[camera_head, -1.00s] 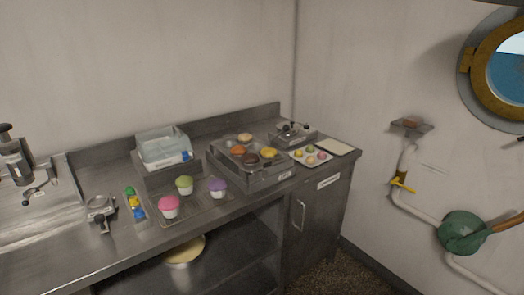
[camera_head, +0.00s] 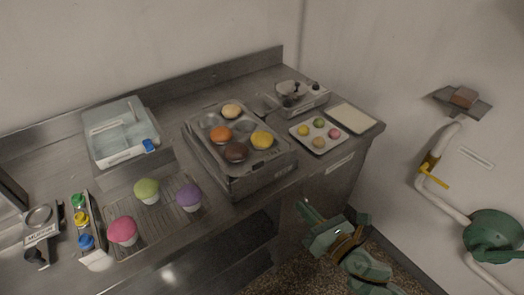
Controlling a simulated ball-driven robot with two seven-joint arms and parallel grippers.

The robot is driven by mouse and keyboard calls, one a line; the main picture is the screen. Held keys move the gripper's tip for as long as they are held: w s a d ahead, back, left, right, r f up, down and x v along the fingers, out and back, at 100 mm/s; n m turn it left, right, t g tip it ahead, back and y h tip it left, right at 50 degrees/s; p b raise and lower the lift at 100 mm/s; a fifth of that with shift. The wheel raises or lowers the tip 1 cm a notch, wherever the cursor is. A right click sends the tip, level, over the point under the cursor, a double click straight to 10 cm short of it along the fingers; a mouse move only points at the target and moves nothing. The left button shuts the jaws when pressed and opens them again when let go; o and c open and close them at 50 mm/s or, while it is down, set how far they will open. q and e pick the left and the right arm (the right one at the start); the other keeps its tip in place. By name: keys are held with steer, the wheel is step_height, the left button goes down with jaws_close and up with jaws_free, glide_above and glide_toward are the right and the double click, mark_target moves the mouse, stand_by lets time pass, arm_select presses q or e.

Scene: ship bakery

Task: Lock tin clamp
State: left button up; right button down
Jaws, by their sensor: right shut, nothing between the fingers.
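A metal muffin tin (camera_head: 215,119) sits in a raised steel holder (camera_head: 262,179) on the counter. It holds beige, orange, brown and yellow muffins, and at least one cup looks empty. I cannot clearly make out a clamp on the tin or whether it is locked. My right gripper (camera_head: 308,211) is green, shut and empty. It is in front of the counter, below and to the right of the tin holder, and apart from it. My left gripper is not in view.
A tray of coloured balls (camera_head: 319,149) and a pale board (camera_head: 352,118) lie right. Cupcakes on a rack (camera_head: 167,219), a clear bin (camera_head: 108,121) and coloured bottles (camera_head: 82,220) stand left.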

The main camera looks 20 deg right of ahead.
steer(key=n, duration=0.4)
glide_toward(261, 164)
steer(key=shift+y, duration=0.4)
steer(key=x, duration=0.4)
steer(key=p+x, duration=0.1)
steer(key=x, duration=0.2)
steer(key=shift+d+f, duration=0.15)
steer(key=shift+d, duration=0.15)
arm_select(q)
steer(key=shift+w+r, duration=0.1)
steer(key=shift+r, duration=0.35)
